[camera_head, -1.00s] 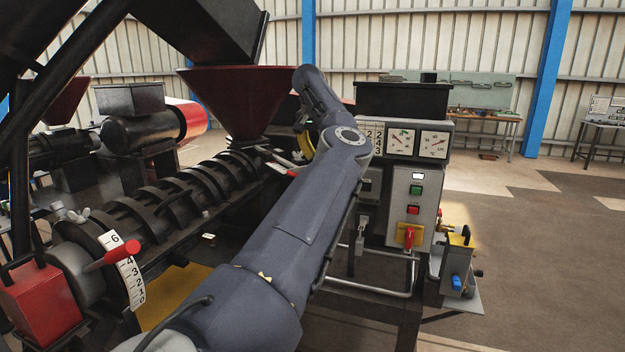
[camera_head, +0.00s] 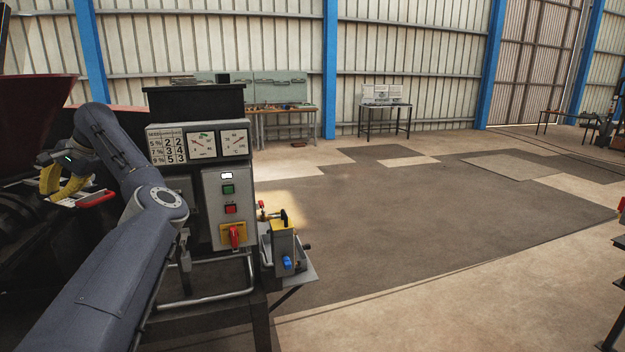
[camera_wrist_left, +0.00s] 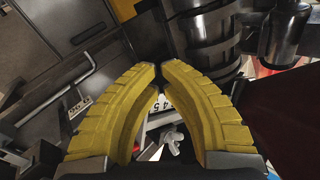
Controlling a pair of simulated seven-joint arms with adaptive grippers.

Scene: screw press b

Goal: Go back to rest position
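My left arm reaches in from the lower left of the head view. Its gripper (camera_head: 58,188) has yellow ribbed fingers and is at the left edge of the picture, left of the control cabinet, beside a red-ended handle (camera_head: 96,198). In the left wrist view the two curved fingers (camera_wrist_left: 160,70) come together at their tips, with nothing seen held between them. Parts of the press, including a ribbed dark cylinder (camera_wrist_left: 205,38), lie beyond the fingers. My right gripper is not in view.
The control cabinet (camera_head: 226,205) with gauges and buttons stands close to my left arm. A small valve unit (camera_head: 284,248) juts out at its right. Open floor (camera_head: 430,220) lies to the right. Work tables (camera_head: 385,112) stand by the far wall.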

